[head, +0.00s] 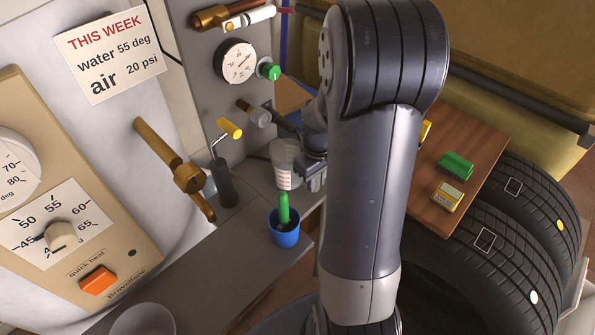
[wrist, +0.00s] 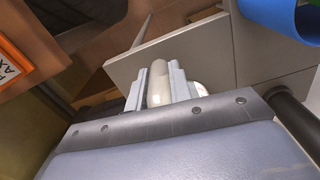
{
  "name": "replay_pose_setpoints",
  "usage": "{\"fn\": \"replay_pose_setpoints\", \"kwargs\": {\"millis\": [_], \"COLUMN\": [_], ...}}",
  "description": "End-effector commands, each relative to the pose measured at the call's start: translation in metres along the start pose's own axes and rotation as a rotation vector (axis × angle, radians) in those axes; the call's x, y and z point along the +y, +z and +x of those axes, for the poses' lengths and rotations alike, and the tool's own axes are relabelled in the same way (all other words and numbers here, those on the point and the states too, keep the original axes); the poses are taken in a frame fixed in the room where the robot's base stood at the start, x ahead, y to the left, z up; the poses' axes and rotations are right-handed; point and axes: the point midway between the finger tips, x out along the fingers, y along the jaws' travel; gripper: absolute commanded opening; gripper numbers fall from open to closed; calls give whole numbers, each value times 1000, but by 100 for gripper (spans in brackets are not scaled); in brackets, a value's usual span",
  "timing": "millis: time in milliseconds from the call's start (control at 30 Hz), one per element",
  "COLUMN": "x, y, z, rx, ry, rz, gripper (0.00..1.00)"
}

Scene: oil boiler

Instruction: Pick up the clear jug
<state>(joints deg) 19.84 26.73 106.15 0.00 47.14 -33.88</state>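The clear jug (head: 284,166) with red markings stands upright on the grey ledge, left of my gripper. It is see-through, and its right side is partly hidden by my gripper. My gripper (head: 315,182) is low beside the jug. In the wrist view, the two grey fingers of my gripper (wrist: 159,90) lie close on both sides of a pale, rounded upright part of the jug (wrist: 158,82), which looks like its handle. The fingers appear shut on it. A bit of the red marking shows just right of the fingers. I see no clear gap under the jug.
A blue pot (head: 285,235) with a green cactus stands in front of the jug on the ledge (head: 215,255). A dark pump with a yellow handle (head: 230,128) is at the left. A wooden board (head: 470,150) with small boxes rests over tyres (head: 490,240) at right.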

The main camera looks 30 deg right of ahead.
Motion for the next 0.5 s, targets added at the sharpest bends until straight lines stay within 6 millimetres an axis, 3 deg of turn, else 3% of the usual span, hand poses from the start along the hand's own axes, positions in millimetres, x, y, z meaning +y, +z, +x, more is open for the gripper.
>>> {"fn": "replay_pose_setpoints", "kwargs": {"millis": [233,500], "x": [0,0], "y": [0,0], "z": [0,0], "rx": [0,1], "ry": [0,1], "rz": [0,0], "gripper": [0,0]}}
